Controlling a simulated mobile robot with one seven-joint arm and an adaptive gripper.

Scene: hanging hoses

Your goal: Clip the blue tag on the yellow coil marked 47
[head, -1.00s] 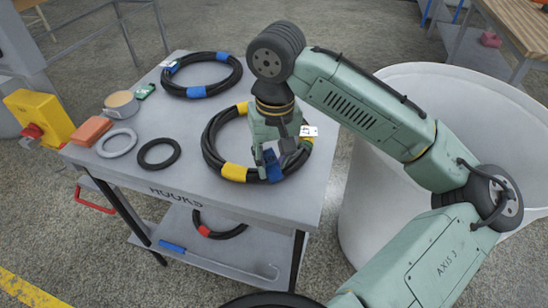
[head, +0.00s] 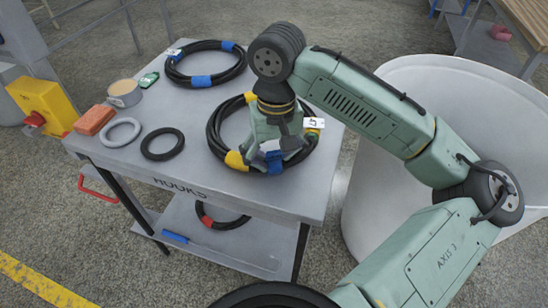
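The black coil with yellow bands (head: 214,140) lies flat on the grey cart top. A white label (head: 314,123) with dark marks sits at its right side; I cannot read it surely. The blue tag (head: 274,163) is at the coil's front edge, to the right of the front yellow band (head: 236,161). My gripper (head: 272,150) is low over the front of the coil, with its fingers spread apart on either side of the tag. I see no finger clearly touching the tag. My gripper and wrist hide part of the coil's inside and back.
A coil with blue bands (head: 170,73) lies behind. A grey ring (head: 120,133), a black ring (head: 162,144), an orange block (head: 94,120) and a round tin (head: 124,93) are at left. A large white bin (head: 385,210) stands right of the cart.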

